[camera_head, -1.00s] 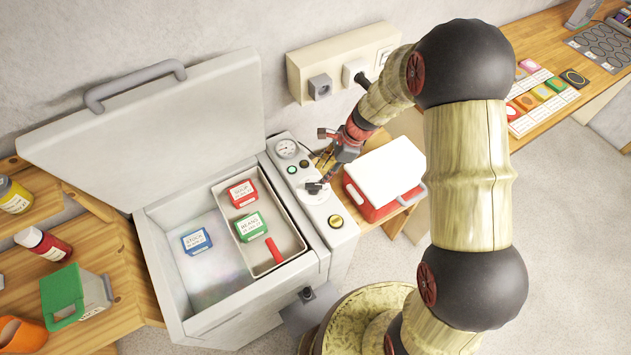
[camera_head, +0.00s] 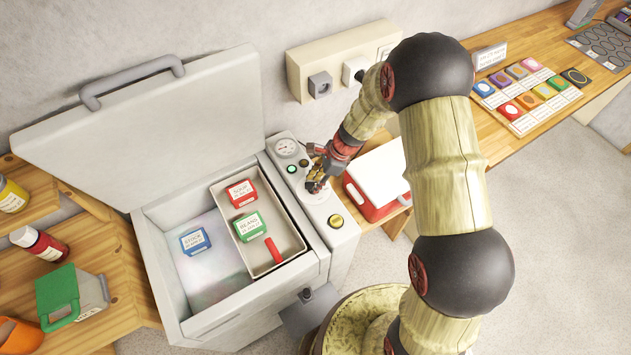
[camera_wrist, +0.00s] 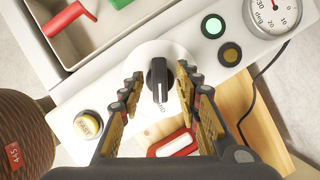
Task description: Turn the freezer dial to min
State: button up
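The freezer dial is a black knob (camera_wrist: 158,78) on a round white plate (camera_wrist: 143,52) on the control panel. In the wrist view its grip bar runs nearly up and down the picture. Small lettering shows on the plate below the knob, too small to read. My gripper (camera_wrist: 160,82) is open, with one finger on each side of the knob and a visible gap to both. In the head view my gripper (camera_head: 316,187) is over the dial and hides most of the knob; the white plate (camera_head: 323,196) shows around it. The freezer (camera_head: 345,240) stands with its lid (camera_head: 150,125) up.
The panel also has a gauge (camera_wrist: 274,14), a green light (camera_wrist: 212,26), a dark round button (camera_wrist: 230,54) and a yellow button (camera_wrist: 88,124). A red and white cooler (camera_head: 378,175) stands close right of the panel. A black cord (camera_wrist: 252,105) runs nearby.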

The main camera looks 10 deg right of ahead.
jog(key=shift+c, duration=1.2)
grip_shut()
jog(key=n+g+p, duration=0.2)
jog(key=n, duration=0.3)
jog(key=shift+w+n, duration=0.1)
jog(key=shift+n, duration=0.3)
jog(key=n+g, duration=0.1)
jog(key=n, duration=0.2)
jog(key=n+g+h, duration=0.1)
jog(key=n, duration=0.1)
jog(key=shift+a+f+n+h, duration=0.1)
jog(key=shift+a+n+h, duration=0.05)
jog(key=shift+n+h, duration=0.2)
jog(key=shift+n, duration=0.25)
jog(key=shift+o, duration=1.2)
grip_release()
jog(key=shift+w, duration=0.1)
